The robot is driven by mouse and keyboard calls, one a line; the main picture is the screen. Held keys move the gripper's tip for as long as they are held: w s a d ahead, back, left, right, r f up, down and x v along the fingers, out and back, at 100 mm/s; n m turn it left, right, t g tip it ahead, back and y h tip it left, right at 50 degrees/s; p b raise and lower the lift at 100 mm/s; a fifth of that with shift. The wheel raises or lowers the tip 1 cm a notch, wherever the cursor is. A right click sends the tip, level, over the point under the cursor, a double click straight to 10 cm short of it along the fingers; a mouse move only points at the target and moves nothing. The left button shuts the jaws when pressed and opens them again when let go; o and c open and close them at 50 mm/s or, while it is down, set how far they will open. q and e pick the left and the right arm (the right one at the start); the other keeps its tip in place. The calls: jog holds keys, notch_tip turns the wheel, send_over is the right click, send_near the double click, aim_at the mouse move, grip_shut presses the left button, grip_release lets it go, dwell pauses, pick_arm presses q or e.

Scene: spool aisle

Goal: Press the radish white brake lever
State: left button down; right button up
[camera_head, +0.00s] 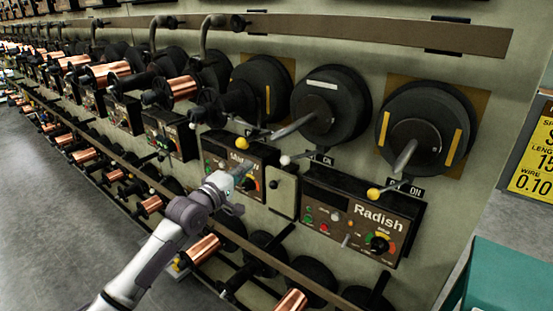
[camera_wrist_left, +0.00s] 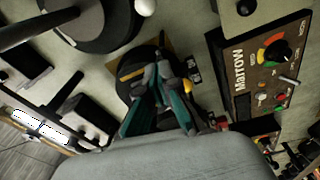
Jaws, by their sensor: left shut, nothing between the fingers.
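The white-knobbed lever (camera_head: 285,160) angles down from a black drum with a white stripe, above the left end of the Radish panel (camera_head: 345,225). A white knob also shows at the top edge of the left wrist view (camera_wrist_left: 145,7) and appears to be the same one. My left gripper (camera_head: 245,170) is shut and empty in front of the Marrow panel (camera_head: 222,150), left of and slightly below the white knob and apart from it. In the left wrist view its closed fingertips (camera_wrist_left: 161,65) overlap a yellow-striped drum. My right gripper is out of view.
A yellow-knobbed lever (camera_head: 374,193) hangs above the Radish panel's right side. Another yellow knob (camera_head: 242,143) is just above my left gripper. A small box (camera_head: 283,195) with a black knob sits between the panels. Copper spools (camera_head: 203,248) line the lower rack.

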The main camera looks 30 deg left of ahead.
aim_at(299, 156)
pick_arm(q)
jog(key=w+p, duration=0.2)
jog(key=w, duration=0.8)
jog(key=d+p, duration=0.1)
jog(key=s+d+p, duration=0.1)
jog(key=d, duration=0.1)
jog(key=shift+s+d+f, duration=0.1)
jog(key=shift+d, duration=0.2)
